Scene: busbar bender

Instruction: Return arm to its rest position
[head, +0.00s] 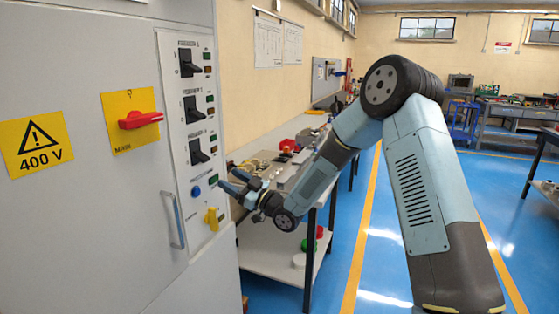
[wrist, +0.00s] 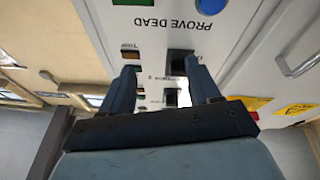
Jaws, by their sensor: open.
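My arm (head: 415,170) reaches from the lower right, up over an elbow and down left to the grey cabinet. My gripper (head: 228,178) is open with nothing between its fingers, close in front of the cabinet's control strip (head: 178,145), beside the blue button (head: 196,191). I cannot tell whether a fingertip touches the panel. In the wrist view my gripper (wrist: 161,78) has its two fingers apart, with the panel and black switches (wrist: 178,68) showing between and beyond them. The blue "PROVE DEAD" button (wrist: 209,6) is above the right finger there.
A red rotary handle (head: 140,119) and a door handle (head: 173,220) protrude from the cabinet. A workbench (head: 283,165) with parts stands behind my gripper. Blue floor (head: 385,255) is open between benches.

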